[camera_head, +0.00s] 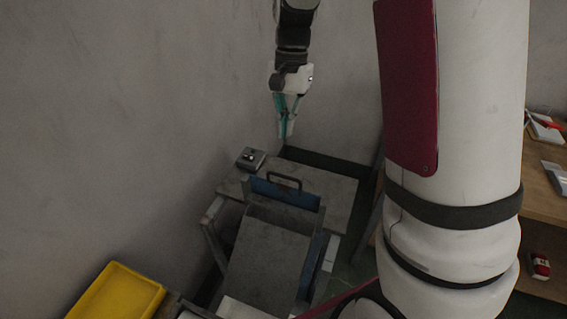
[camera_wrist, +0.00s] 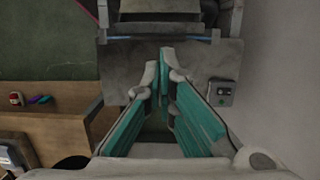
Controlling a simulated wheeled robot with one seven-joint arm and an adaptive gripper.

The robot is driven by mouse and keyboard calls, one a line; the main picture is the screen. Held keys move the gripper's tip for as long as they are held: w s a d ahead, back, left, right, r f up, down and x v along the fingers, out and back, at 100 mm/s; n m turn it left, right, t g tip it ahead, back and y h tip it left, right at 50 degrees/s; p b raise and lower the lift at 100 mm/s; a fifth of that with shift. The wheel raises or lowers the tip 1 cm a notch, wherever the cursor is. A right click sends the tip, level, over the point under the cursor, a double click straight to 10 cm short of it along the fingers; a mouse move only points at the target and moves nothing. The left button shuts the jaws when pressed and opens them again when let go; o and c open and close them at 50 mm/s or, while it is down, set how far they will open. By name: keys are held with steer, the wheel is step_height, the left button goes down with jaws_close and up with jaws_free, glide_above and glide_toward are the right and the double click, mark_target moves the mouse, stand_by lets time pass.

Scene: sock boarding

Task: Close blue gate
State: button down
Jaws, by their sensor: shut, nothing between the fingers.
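The blue gate (camera_head: 262,187) is a blue panel with a dark handle (camera_head: 285,177), at the far end of a grey sloped chute (camera_head: 265,255). In the wrist view only a thin blue edge (camera_wrist: 165,38) shows near the top. I cannot tell how far the gate is open. My gripper (camera_head: 286,132) hangs above and beyond the gate, pointing down and apart from it. It has teal pads, and its fingertips come together in the wrist view (camera_wrist: 158,68), shut with nothing between them.
A small control box (camera_head: 250,158) sits on the grey table (camera_head: 338,190) near the wall; it also shows in the wrist view (camera_wrist: 221,92). A yellow tray (camera_head: 118,293) is at the lower left. A wooden shelf (camera_head: 543,195) with small items stands at the right. Walls are close behind and left.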

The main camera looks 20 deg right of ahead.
steer(key=p, duration=0.2)
glide_above(284, 188)
step_height(284, 188, down, 10)
steer(key=f, duration=0.1)
steer(key=shift+w+d, duration=0.15)
steer(key=shift+w, duration=0.3)
step_height(284, 188, down, 7)
steer(key=b, duration=0.2)
steer(key=shift+w+r+b, duration=0.1)
steer(key=shift+r+b, duration=0.05)
steer(key=shift+b, duration=0.15)
